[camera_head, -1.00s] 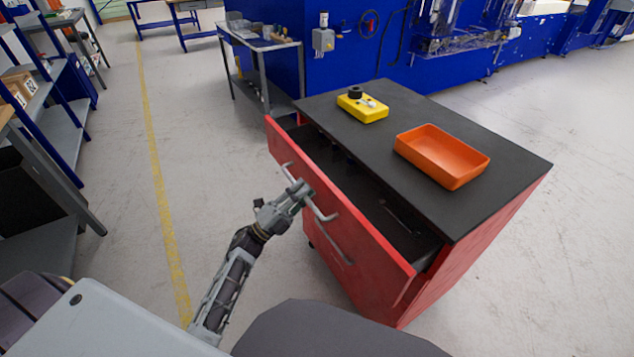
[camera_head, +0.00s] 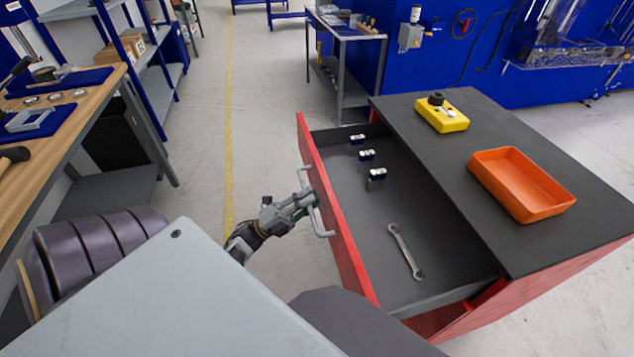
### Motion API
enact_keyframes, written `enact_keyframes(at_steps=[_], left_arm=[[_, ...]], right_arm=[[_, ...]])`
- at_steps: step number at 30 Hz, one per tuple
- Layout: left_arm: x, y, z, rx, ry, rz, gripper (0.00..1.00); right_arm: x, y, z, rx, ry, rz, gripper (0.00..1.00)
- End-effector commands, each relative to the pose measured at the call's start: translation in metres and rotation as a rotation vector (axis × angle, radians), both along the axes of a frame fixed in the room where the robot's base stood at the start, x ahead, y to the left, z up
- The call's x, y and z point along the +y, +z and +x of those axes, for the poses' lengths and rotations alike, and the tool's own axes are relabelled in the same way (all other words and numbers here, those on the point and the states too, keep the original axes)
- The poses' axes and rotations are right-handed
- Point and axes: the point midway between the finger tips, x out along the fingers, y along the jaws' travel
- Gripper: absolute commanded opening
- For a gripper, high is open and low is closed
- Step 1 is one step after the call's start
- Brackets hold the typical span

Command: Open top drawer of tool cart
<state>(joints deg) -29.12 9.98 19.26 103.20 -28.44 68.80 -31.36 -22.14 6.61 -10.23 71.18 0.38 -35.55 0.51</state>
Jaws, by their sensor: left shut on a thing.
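The red tool cart with a dark top (camera_head: 455,190) stands at the right. Its top drawer (camera_head: 375,230) is pulled well out to the left, and its grey floor shows. My left gripper (camera_head: 308,198) is shut on the drawer's grey bar handle (camera_head: 318,216), on the outer side of the red drawer front (camera_head: 335,205). Inside the drawer lie a wrench (camera_head: 404,250) and several small dark blocks with light tops, one of them nearest the middle (camera_head: 376,175). My right gripper is not in view.
An orange tray (camera_head: 522,183) and a yellow box with a black knob (camera_head: 442,115) sit on the cart top. A wooden workbench (camera_head: 60,150) and blue shelving stand at the left. Clear floor with a yellow line (camera_head: 228,120) lies between bench and cart.

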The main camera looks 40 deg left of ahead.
Motion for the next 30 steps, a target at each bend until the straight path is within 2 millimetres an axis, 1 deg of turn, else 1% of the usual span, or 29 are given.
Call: enact_keyframes(at_steps=[10, 11, 12, 13, 24, 30], left_arm=[[0.0015, -0.0013, -0.0009, 0.003, 0.002, 0.0, 0.0], [0.0014, -0.0013, -0.0009, 0.003, 0.002, 0.0, 0.12], [0.0014, -0.0013, -0.0009, 0.003, 0.002, 0.0, 0.18], [0.0014, -0.0012, -0.0008, 0.003, 0.002, 0.0, 0.21], [0.0014, -0.001, -0.0013, 0.001, 0.001, 0.0, 0.21], [0.0064, -0.0063, -0.0072, 0.002, 0.001, -0.001, 0.21]], right_arm=[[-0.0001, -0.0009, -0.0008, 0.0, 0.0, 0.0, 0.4], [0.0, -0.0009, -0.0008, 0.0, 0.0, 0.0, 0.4], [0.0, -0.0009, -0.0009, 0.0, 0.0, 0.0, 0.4], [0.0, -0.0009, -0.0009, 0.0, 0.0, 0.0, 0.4], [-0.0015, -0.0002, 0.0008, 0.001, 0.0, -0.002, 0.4], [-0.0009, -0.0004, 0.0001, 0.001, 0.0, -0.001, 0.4]])
